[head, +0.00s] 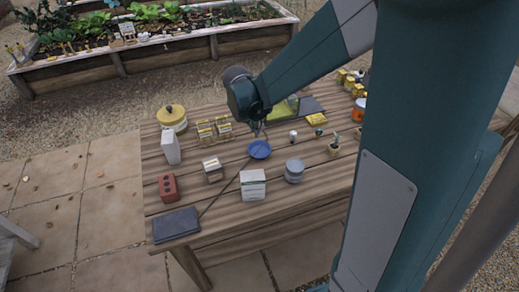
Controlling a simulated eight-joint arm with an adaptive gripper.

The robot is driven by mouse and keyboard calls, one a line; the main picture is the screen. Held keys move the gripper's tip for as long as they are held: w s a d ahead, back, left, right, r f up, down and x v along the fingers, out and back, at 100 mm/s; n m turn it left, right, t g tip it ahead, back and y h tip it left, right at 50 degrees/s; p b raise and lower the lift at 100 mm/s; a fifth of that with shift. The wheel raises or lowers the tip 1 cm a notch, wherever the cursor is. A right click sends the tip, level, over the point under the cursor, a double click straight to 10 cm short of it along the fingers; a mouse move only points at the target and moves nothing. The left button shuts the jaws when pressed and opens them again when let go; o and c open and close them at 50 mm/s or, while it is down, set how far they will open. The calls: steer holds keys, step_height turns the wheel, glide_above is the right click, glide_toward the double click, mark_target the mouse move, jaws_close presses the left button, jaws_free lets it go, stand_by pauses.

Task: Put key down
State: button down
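My gripper (258,131) points down over the wooden table (225,211), just above and beside a small blue dish (259,149). Its fingers are small and dark in this view, so I cannot tell whether they are open or shut. I cannot make out a key, either in the fingers or on the table.
On the table are a yellow-lidded pot (172,117), a white carton (171,146), a red brick (168,187), a dark slab (176,225), a white box (253,185) and a grey tin (294,170). A raised planting bed (165,52) stands behind. Bare wood shows at the table's front.

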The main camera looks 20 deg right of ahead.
steer(key=b, duration=0.1)
glide_above(256, 154)
steer(key=shift+f, duration=3.1)
steer(key=shift+f+b, duration=0.6)
steer(key=shift+f, duration=1.3)
steer(key=shift+f, duration=0.15)
steer(key=c, duration=2.5)
jaws_free()
steer(key=shift+r, duration=0.2)
steer(key=shift+p+v, duration=1.2)
steer(key=shift+v, duration=4.75)
